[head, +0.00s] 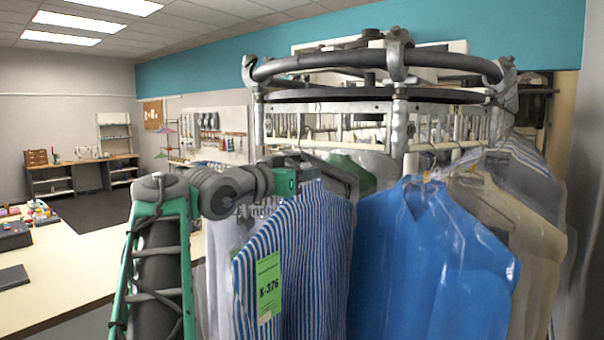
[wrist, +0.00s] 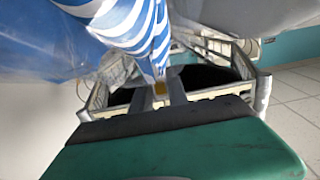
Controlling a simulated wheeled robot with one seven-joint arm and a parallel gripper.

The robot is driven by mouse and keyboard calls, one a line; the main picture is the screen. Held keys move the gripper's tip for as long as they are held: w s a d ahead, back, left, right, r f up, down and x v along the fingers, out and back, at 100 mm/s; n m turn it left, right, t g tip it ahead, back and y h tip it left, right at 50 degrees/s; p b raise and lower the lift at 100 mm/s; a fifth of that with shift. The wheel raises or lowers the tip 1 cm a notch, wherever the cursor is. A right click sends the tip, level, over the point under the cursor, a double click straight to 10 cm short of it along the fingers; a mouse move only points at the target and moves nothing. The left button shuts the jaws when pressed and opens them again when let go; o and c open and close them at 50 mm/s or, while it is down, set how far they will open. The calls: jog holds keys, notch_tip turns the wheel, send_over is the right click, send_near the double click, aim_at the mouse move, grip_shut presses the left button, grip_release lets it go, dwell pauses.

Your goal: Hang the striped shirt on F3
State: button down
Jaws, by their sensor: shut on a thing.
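The striped shirt (head: 300,262) is blue and white, with a green tag (head: 268,287) reading K-376. It hangs upright in front of the round garment rail (head: 375,90). My gripper (wrist: 163,90) is shut at the top of the shirt, with a small yellowish piece between its fingers; the stripes (wrist: 140,30) spread out beyond them in the wrist view. In the head view my wrist reaches the shirt's collar from the left, and the fingertips are hidden. I cannot make out any F3 marking on the rail.
A bright blue shirt (head: 432,262) in clear plastic hangs just right of the striped one. A beige garment (head: 505,225) and grey ones hang further right. Pale bagged garments hang behind. A long table (head: 75,280) stands at left, with open floor beyond.

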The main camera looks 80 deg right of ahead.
jog(key=shift+d, duration=0.1)
jog(key=shift+p+x, duration=0.65)
jog(key=shift+x, duration=1.8)
jog(key=shift+f, duration=0.1)
jog(key=shift+f+b, duration=1.2)
jog(key=shift+b, duration=0.1)
jog(key=c, duration=1.2)
grip_release()
jog(key=shift+f, duration=0.1)
